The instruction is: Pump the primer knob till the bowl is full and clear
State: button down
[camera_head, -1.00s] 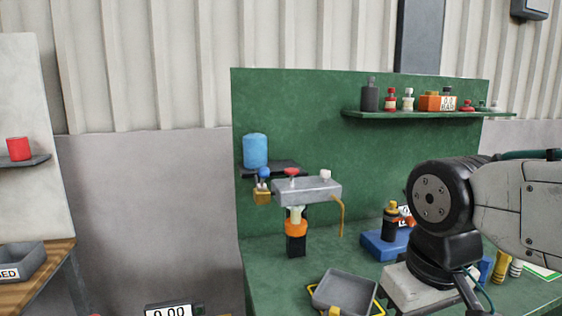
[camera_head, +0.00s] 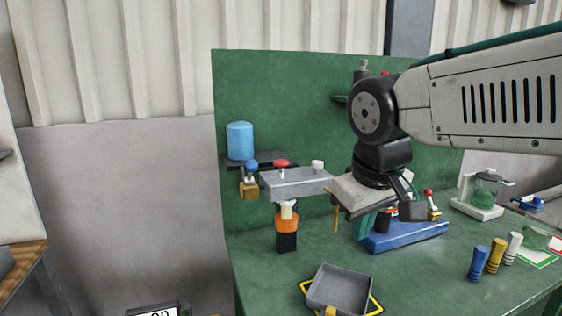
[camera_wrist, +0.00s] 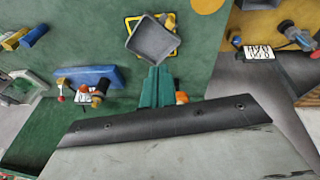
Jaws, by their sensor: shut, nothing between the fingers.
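A grey filter head (camera_head: 297,183) hangs on the green back panel. A red knob (camera_head: 282,163) and a white knob (camera_head: 317,165) stand on top of it; which one is the primer knob I cannot tell. Below it hangs an orange-collared bowl (camera_head: 287,225) with a dark lower part, its fill not readable. In the wrist view an orange bit (camera_wrist: 181,98) shows beside my fingers, probably this collar. My gripper (camera_head: 361,226) points down, right of the filter head and apart from it. Its teal fingers (camera_wrist: 157,88) are shut and empty.
A blue tank (camera_head: 240,140) and a blue-handled brass valve (camera_head: 249,180) are left of the head. A yellow hose hangs at its right. A grey tray (camera_head: 340,290) lies in front. Several coloured cylinders stand at the right.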

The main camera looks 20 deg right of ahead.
jog(key=w+a+r+n+t+h, duration=0.1)
jog(key=w+r+t, duration=0.1)
jog(key=w+r, duration=0.45)
jog(key=w+r+n+t, duration=0.1)
jog(key=w+r, duration=0.2)
jog(key=w, duration=0.7)
notch_tip(320, 180, up, 6)
jog(key=n+t, duration=0.2)
jog(key=t, duration=0.1)
send_over(282, 162)
jog(key=shift+r+h, duration=0.15)
jog(key=shift+h, duration=0.15)
jog(key=shift+f, duration=4.45)
jog(key=shift+f, duration=0.1)
jog(key=shift+f, duration=0.3)
